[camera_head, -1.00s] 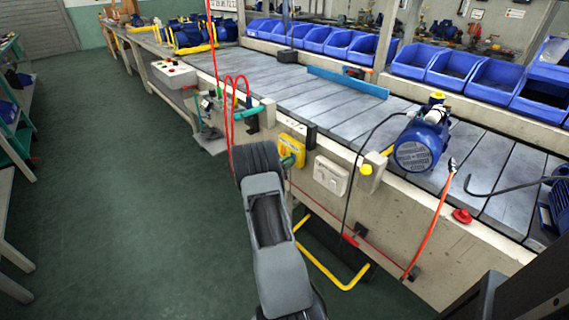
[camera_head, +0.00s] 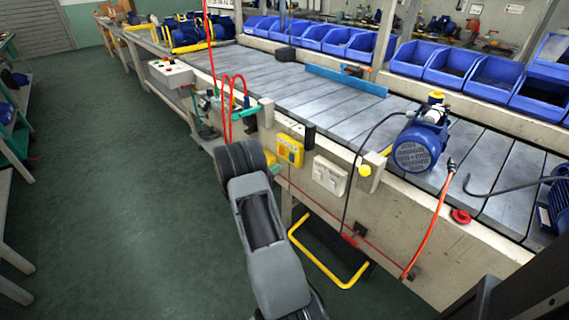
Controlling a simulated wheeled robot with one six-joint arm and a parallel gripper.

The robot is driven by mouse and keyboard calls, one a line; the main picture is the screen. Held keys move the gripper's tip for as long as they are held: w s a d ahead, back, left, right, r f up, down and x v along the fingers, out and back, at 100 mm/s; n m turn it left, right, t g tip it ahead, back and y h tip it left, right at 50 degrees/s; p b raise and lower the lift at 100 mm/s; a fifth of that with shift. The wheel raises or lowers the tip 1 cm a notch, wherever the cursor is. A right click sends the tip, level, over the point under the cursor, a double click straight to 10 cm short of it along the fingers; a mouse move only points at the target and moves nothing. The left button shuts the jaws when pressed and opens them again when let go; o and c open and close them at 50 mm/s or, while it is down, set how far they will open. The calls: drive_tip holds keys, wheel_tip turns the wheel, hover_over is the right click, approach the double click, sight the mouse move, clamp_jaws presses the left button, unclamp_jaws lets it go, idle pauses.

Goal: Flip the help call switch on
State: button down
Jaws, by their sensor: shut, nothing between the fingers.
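A yellow box (camera_head: 290,151) with a pale label is fixed to the side of the conveyor frame. A white switch box (camera_head: 330,176) with two faces sits to its right. The lettering is too small to read, so I cannot tell which one is the help call switch or how its switch stands. My arm rises from the bottom of the view, and its dark upper end is just left of and slightly below the yellow box in the picture.
A blue pump motor (camera_head: 419,146) stands on the roller conveyor (camera_head: 350,123). An orange hose (camera_head: 432,222) and a black cable hang over the side. A yellow-handled frame (camera_head: 330,272) stands below. Red coiled tubing (camera_head: 229,105) hangs left of the boxes. The green floor at left is clear.

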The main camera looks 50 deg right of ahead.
drive_tip(key=w+a+p, duration=0.1)
drive_tip(key=a, duration=0.7)
drive_tip(key=shift+w+a+f, duration=0.15)
drive_tip(key=shift+a, duration=0.05)
drive_tip(key=s+a+r+m+t+y, duration=0.2)
drive_tip(key=s+a+r+m+y, duration=0.2)
drive_tip(key=a, duration=0.6)
drive_tip(key=s+a+r+m+t+y, duration=0.1)
drive_tip(key=s+a+r+m+y, duration=0.3)
drive_tip(key=a, duration=0.6)
drive_tip(key=s+a+r+m+t+y, duration=0.2)
drive_tip(key=s+a+r+m+y, duration=0.2)
drive_tip(key=s+a+m+y, duration=0.3)
drive_tip(key=a+m+y, duration=0.1)
drive_tip(key=a+y, duration=0.2)
drive_tip(key=shift+r+t, duration=0.3)
drive_tip(key=shift+r, duration=0.1)
drive_tip(key=shift+s, duration=0.1)
